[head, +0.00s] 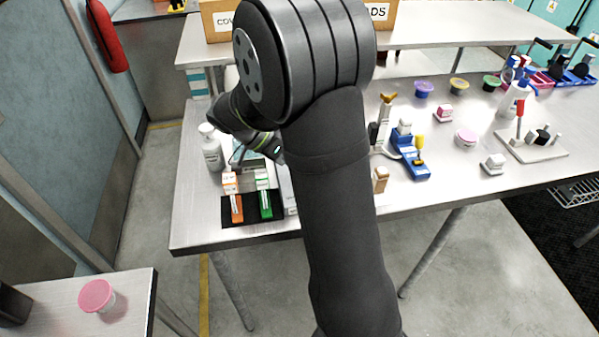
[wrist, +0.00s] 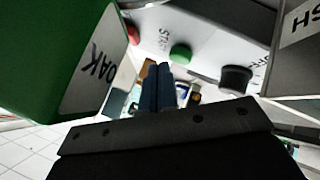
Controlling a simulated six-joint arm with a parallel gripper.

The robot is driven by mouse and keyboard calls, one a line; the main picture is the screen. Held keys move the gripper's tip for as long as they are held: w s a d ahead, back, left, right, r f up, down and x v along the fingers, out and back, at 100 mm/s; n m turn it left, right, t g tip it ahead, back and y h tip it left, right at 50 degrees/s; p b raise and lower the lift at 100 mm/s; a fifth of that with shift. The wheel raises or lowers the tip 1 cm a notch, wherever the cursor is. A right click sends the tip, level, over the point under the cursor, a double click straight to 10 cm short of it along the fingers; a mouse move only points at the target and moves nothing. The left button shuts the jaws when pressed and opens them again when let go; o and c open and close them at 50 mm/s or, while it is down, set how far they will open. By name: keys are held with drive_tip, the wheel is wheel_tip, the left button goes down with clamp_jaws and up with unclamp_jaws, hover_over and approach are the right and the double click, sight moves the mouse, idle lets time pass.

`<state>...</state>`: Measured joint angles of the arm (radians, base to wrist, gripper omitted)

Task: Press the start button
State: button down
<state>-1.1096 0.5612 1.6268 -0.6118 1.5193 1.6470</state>
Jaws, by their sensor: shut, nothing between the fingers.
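The green start button (wrist: 181,54) sits on a pale panel (wrist: 205,30) in the wrist view, beside printed letters that read START. My gripper (wrist: 159,72) is shut and empty. Its fingertips point toward the panel and appear just below and left of the green button; I cannot tell the gap in depth, and no contact shows. In the head view my own arm covers much of the device, and the button cannot be made out there.
A red button (wrist: 132,35) and a black knob (wrist: 236,78) flank the green one. A green block (wrist: 65,45) labelled SOAK stands close at left. A grey block (wrist: 290,65) stands close at right. A white bottle (head: 211,148) stands at the table's left side.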

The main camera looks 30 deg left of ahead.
drive_tip(key=shift+s+f, duration=0.1)
drive_tip(key=shift+f, duration=0.25)
idle(0.4)
drive_tip(key=shift+r, duration=0.1)
drive_tip(key=shift+r, duration=0.95)
drive_tip(key=shift+r, duration=0.1)
drive_tip(key=shift+r, duration=2.5)
drive_tip(key=shift+f, duration=0.2)
wheel_tip(320, 180, up, 4)
drive_tip(key=shift+r, duration=0.2)
